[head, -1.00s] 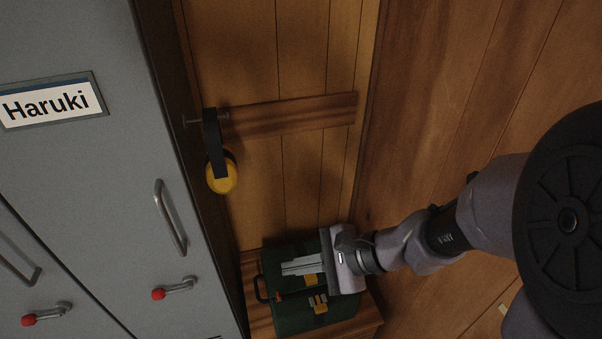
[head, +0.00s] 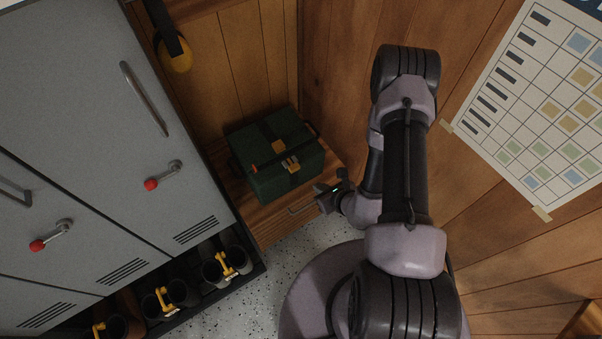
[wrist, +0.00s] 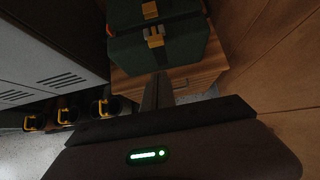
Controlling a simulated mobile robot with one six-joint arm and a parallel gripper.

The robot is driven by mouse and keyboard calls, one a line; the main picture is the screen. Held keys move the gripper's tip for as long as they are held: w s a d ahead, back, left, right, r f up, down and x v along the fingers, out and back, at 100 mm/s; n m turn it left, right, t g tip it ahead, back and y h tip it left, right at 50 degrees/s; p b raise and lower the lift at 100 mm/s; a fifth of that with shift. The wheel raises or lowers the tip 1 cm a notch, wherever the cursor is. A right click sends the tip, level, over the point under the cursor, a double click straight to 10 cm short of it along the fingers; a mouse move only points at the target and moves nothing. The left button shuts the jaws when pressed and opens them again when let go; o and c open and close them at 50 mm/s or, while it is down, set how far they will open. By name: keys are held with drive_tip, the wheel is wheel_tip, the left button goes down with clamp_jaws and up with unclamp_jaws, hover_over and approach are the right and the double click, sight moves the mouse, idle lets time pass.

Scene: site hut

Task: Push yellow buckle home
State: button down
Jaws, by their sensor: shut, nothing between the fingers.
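The yellow buckle (head: 291,163) is on the front edge of a dark green case (head: 262,184), on a strap that runs over the lid. It also shows in the wrist view (wrist: 155,39), with another yellow piece (wrist: 150,10) above it on the strap. I cannot tell whether the buckle's parts are fully joined. My gripper (head: 322,198) is in front of the case, to the lower right of the buckle and apart from it. In the wrist view its fingers (wrist: 158,88) are together and empty, pointing up towards the buckle.
The case stands on a wooden drawer unit (head: 275,222) in the corner. Grey lockers (head: 90,90) with red-tipped handles are to the left, with boots (head: 226,266) below. Yellow ear defenders (head: 175,56) hang above. A wall chart (head: 535,95) is at the right. Speckled floor lies in front.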

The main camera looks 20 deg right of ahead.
sight(296, 170)
drive_tip(key=w+r+b+x, duration=0.2)
drive_tip(key=b+x, duration=0.2)
drive_tip(key=x, duration=0.8)
drive_tip(key=shift+w+a+f, duration=0.25)
drive_tip(key=shift+a, duration=0.2)
